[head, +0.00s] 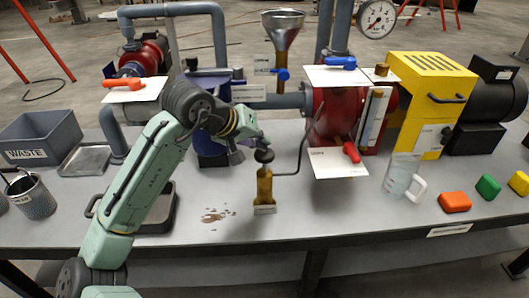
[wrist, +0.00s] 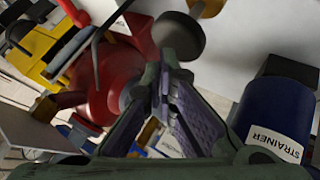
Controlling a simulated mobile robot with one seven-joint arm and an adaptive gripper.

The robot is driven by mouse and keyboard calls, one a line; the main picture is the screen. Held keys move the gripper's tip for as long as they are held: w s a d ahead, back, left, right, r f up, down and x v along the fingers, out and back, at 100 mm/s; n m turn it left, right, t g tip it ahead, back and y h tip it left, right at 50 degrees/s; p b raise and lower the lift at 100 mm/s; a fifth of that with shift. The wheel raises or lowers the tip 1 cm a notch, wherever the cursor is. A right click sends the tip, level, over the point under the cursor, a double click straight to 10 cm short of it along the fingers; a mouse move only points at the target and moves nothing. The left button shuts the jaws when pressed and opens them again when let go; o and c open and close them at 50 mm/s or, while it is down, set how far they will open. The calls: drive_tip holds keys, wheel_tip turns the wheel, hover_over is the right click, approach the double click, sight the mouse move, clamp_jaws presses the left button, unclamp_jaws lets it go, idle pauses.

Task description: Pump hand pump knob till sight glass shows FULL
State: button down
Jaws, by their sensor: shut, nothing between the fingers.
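The hand pump (head: 264,188) is a small upright brass-coloured cylinder on the grey bench, with a dark round knob (head: 264,155) on top. My gripper (head: 258,143) is shut and empty, just above the knob; I cannot tell whether it touches it. In the wrist view my fingertips (wrist: 163,60) are together beside the dark round knob (wrist: 179,38), with part of the pump body (wrist: 206,7) beyond it. A narrow pale upright gauge (head: 374,117), likely the sight glass, stands right of the red pump body; its level is too small to read.
A thin pipe runs from the hand pump to the red pump body (head: 335,112). A blue strainer (wrist: 275,115) stands close to my gripper. A brown spill (head: 216,215) lies left of the pump. A clear jug (head: 400,176) and coloured blocks stand to the right. The front bench is mostly clear.

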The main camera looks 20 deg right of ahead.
sight(262, 152)
drive_tip(key=shift+f+b, duration=1.05)
drive_tip(key=shift+f, duration=0.9)
idle(1.3)
drive_tip(key=shift+r, duration=0.1)
drive_tip(key=shift+r+p, duration=2.3)
wheel_tip(262, 152, up, 5)
drive_tip(key=p, duration=0.4)
drive_tip(key=shift+p, duration=0.4)
idle(1.3)
